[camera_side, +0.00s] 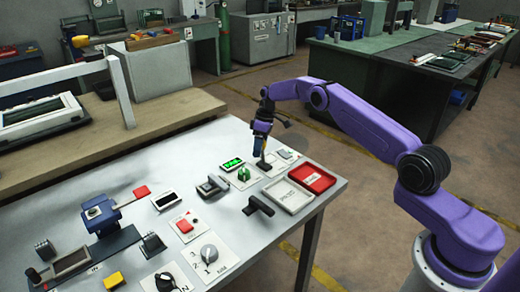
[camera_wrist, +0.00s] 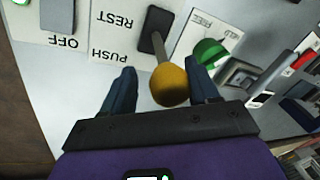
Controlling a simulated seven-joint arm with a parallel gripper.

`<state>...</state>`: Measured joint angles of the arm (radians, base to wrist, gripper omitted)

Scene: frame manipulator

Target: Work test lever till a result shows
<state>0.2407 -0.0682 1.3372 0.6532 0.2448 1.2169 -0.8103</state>
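The test lever has a yellow ball knob (camera_wrist: 170,85) on a grey rod that rises from a dark slotted base (camera_wrist: 158,28). The plate beside it reads REST and PUSH. In the side view the lever's base (camera_side: 263,165) is below my gripper (camera_side: 260,148), which hides most of the lever. In the wrist view my gripper (camera_wrist: 162,71) is open, with the knob between its two fingers. A gap shows on the knob's left; I cannot tell whether the right finger touches it. A small display (camera_side: 232,164) glows green; its text is too small to read.
A green knob (camera_side: 243,174) on a white plate is close to the lever. A white tray (camera_side: 287,207) and a red tray (camera_side: 318,186) lie at the table's right edge. A black handle (camera_side: 258,206) and other switches stand nearer the front.

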